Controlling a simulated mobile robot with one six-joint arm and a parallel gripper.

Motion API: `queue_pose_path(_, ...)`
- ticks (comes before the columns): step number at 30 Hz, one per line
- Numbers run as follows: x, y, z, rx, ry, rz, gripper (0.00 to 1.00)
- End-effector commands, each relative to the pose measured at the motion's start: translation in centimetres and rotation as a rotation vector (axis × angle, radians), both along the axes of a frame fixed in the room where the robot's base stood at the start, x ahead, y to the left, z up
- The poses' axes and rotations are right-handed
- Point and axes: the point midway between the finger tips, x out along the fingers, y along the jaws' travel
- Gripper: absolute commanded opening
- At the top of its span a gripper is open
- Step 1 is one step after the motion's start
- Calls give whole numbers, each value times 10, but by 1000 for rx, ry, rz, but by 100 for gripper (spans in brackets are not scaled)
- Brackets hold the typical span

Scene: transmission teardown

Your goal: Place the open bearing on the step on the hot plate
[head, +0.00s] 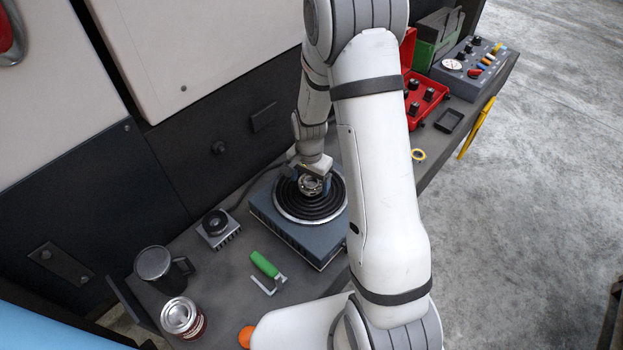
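The hot plate (288,229) is a blue-grey box with black ringed coils and a bright rim on top, standing on the grey bench. A small silver ring-shaped bearing (311,185) shows over the middle of the coils. My gripper (309,180) is pointed down right at it, with dark fingertips on either side. I cannot tell whether the fingers press on the bearing or stand slightly clear. The step under the bearing is hidden, so I cannot tell whether the bearing rests on it or hangs just above.
Left of the hot plate are a small grey device with a black knob (217,228), a dark mug (160,267), a can (184,318) and a green-handled tool (265,265). A yellow ring (418,155), red case (424,97) and control box (468,68) lie to the right.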

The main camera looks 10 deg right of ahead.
Motion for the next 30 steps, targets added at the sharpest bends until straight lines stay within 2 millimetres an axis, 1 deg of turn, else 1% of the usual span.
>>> queue_pose_path(8, 0, 0, 1, 0, 0, -1, 86)
queue_pose_path(12, 1, -1, 9, 0, -3, -1, 86)
queue_pose_path(14, 1, -1, 17, 0, -4, -1, 86)
queue_pose_path(17, 1, -1, 37, 1, -6, -1, 86)
queue_pose_path(24, 1, -1, 89, 0, -6, -2, 86)
queue_pose_path(27, 1, -1, 105, 0, -4, -2, 86)
queue_pose_path(30, 0, -1, 116, 0, -3, -2, 86)
